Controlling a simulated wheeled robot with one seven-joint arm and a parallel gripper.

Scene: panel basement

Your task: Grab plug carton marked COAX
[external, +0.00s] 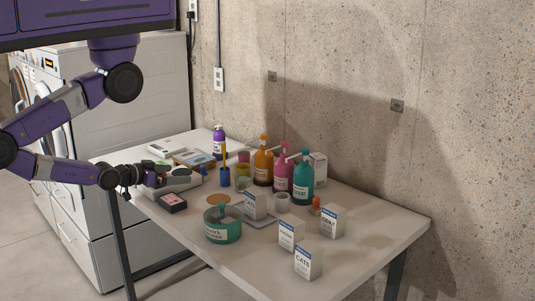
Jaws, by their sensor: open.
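Several small white cartons with blue tops stand on the table (375,233). The right-hand carton (333,222) has lettering that looks like COAX, though it is small. The front carton (308,259) appears marked CAT6. Another carton (290,235) stands just left of these two, its word too small to read. A further carton (254,205) stands farther back and left, its word not clear. My gripper (143,178) is open at the table's left end, well apart from the cartons. Its fingertips are hard to make out against the grey objects there.
Orange (263,167), pink (283,172) and teal (303,181) pump bottles stand behind the cartons. A teal tub (222,227) is left of them; a dark box (172,202) lies near my gripper. A concrete wall (440,120) backs the table. The table's right end is clear.

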